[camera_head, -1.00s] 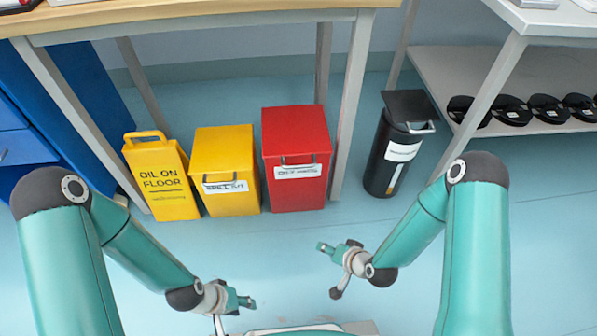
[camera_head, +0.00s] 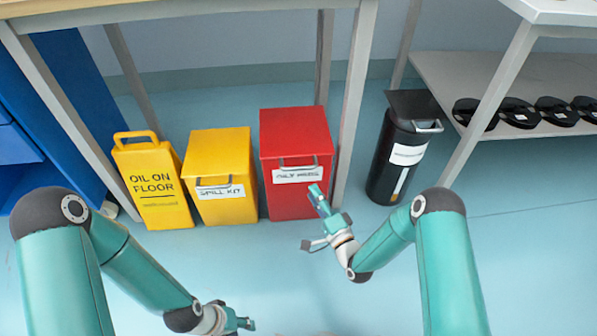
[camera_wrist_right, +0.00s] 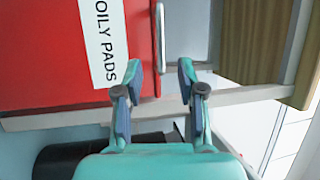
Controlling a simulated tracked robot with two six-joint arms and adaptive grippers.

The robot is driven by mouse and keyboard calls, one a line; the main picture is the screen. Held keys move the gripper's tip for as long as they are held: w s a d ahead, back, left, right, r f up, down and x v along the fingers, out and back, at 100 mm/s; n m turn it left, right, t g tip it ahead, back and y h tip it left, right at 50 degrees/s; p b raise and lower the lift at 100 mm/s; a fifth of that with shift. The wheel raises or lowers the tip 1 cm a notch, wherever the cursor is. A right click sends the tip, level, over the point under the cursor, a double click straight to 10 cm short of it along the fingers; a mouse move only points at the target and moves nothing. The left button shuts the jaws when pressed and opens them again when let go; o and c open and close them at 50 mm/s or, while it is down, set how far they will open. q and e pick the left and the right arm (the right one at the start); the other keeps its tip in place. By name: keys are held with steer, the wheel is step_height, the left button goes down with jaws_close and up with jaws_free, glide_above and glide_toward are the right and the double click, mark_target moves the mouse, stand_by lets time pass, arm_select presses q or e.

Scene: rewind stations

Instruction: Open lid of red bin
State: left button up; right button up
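The red bin (camera_head: 295,150) stands on the floor with its lid (camera_head: 295,130) shut. Its front has a grey bar handle and a white label that reads "OILY PADS" in the right wrist view. My right gripper (camera_head: 315,217) is in front of the bin's lower right front. In the right wrist view the gripper (camera_wrist_right: 159,80) is open, with the grey handle (camera_wrist_right: 160,38) just ahead of the gap between its fingertips, apart from them. My left gripper (camera_head: 246,323) is low at the bottom of the head view, far from the bin; its fingers are too small to judge.
A yellow spill kit bin (camera_head: 219,165) and a yellow "oil on floor" sign (camera_head: 154,190) stand left of the red bin. A black bin (camera_head: 397,155) stands to the right. Table legs (camera_head: 355,100) flank the bins. The floor in front is clear.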

mark_target(299, 167)
steer(key=b+x, duration=0.2)
steer(key=x, duration=0.8)
steer(key=shift+b, duration=0.4)
jaws_close()
